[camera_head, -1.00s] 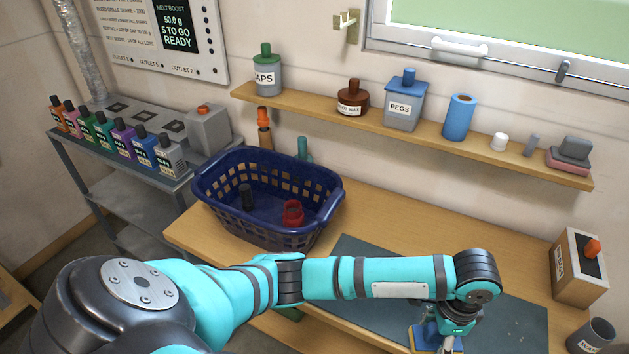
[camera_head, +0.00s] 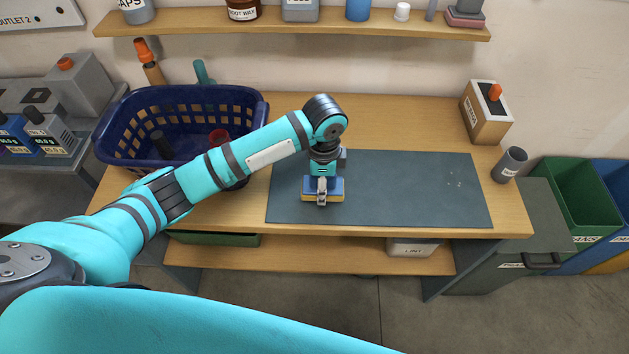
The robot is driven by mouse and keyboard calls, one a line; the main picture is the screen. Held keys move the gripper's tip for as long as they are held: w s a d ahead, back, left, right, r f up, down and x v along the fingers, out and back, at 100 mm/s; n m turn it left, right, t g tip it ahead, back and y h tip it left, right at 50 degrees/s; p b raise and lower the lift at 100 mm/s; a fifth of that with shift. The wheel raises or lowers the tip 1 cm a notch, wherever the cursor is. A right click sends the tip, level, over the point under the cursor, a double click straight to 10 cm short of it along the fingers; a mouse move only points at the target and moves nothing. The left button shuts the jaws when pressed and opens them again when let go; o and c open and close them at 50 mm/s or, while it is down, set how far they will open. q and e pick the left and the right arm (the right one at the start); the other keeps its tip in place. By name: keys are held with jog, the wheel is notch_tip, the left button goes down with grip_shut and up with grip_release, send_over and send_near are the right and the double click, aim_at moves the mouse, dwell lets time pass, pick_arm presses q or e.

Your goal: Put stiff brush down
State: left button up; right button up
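The stiff brush (camera_head: 337,190) is a small blue block with a pale yellow underside, low over the near-left part of the dark mat (camera_head: 420,195). My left gripper (camera_head: 322,198) points down at the brush, its fingers closed on the middle of the block. Whether the bristles touch the mat or hover just above it is hard to tell. My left arm reaches in from the left and covers part of the bench. My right gripper is out of view.
A navy basket (camera_head: 115,135) with a red item (camera_head: 218,137) and a dark item stands left of the mat. A wooden box (camera_head: 486,115) and a grey cup (camera_head: 509,165) stand at the right. Bins stand beyond the bench.

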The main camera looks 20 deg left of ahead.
aim_at(315, 187)
pick_arm(q)
jog(key=shift+w+a, duration=0.45)
jog(key=shift+a, duration=0.1)
jog(key=shift+w+a, duration=0.3)
jog(key=shift+a, duration=0.15)
notch_tip(315, 187, down, 3)
jog(key=shift+a+f+p, duration=0.1)
jog(key=shift+f+p, duration=0.1)
jog(key=shift+p, duration=0.6)
jog(key=shift+f, duration=0.35)
jog(key=o, duration=1.2)
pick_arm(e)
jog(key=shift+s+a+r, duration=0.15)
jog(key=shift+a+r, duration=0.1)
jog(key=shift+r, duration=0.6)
